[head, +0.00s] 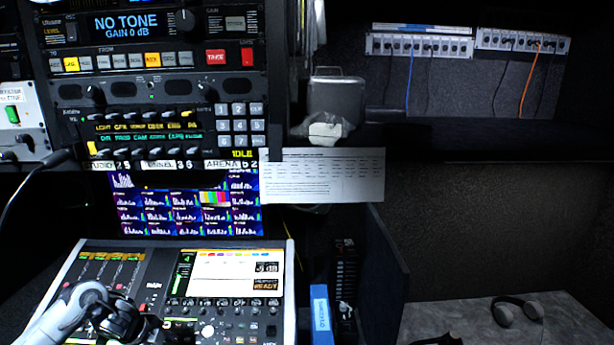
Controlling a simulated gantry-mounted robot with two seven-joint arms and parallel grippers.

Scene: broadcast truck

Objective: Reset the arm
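My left arm comes in from the bottom left, with a pale grey link and a dark wrist. My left gripper (150,328) is low over the front of the mixing console (268,318), in front of its knobs and buttons. Its dark fingers blend with the console, so I cannot tell whether they are open or shut or whether they touch it. No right arm shows clearly. A small dark shape at the bottom edge, right of centre, is cut off, and I cannot tell what it is.
Above the console stands a rack with a keypad (239,124) and a multi-image screen (185,205). A paper sheet (325,175) hangs beside it. A blue binder (321,315) stands right of the console. Headphones (516,310) lie on the grey worktop (575,322). Patch panels (420,46) with cables are behind.

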